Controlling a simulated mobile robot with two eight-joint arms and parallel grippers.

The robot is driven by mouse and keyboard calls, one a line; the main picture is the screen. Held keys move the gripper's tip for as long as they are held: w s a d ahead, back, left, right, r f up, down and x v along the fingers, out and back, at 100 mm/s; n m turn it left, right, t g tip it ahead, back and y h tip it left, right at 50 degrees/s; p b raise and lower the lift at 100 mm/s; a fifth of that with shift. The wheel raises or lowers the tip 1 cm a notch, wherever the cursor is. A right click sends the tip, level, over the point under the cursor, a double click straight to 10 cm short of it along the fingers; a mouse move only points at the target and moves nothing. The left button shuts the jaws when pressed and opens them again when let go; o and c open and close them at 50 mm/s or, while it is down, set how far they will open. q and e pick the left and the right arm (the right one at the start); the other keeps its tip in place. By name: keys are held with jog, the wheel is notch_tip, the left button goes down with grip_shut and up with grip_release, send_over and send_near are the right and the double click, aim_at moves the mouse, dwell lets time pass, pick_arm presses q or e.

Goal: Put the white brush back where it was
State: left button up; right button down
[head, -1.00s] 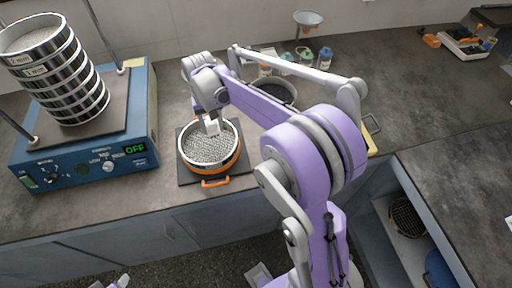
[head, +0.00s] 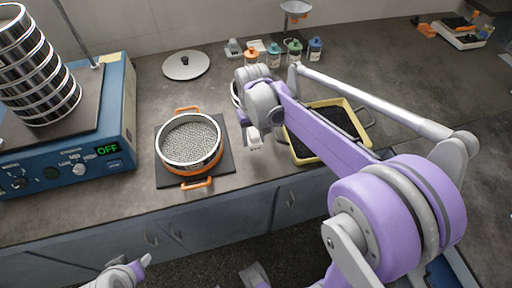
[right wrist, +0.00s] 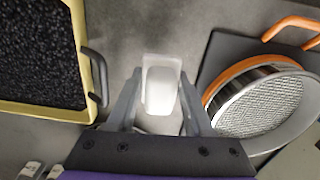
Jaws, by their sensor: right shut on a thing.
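The white brush (right wrist: 161,88) is between the two fingers of my right gripper (right wrist: 158,105) in the right wrist view. My right gripper (head: 253,136) is shut on it and holds it over the counter, between the sieve and the yellow tray. In the head view the brush (head: 254,145) shows only as a small white piece below the gripper. My left gripper (head: 140,266) shows at the bottom edge of the head view, low in front of the counter; its jaws are too unclear to read.
A sieve in an orange-handled pan (head: 197,170) stands on a dark mat, left of the gripper. The yellow tray (head: 296,157) of black grains is to the right, partly behind my arm. Several bottles (head: 274,58) and a lid (head: 187,66) are behind. The blue shaker (head: 122,110) is left.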

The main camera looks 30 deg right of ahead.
aim_at(254, 147)
jog(key=shift+f, duration=2.4)
jog(key=shift+f+b, duration=0.15)
jog(key=shift+b, duration=0.15)
jog(key=shift+c, duration=1.5)
grip_release()
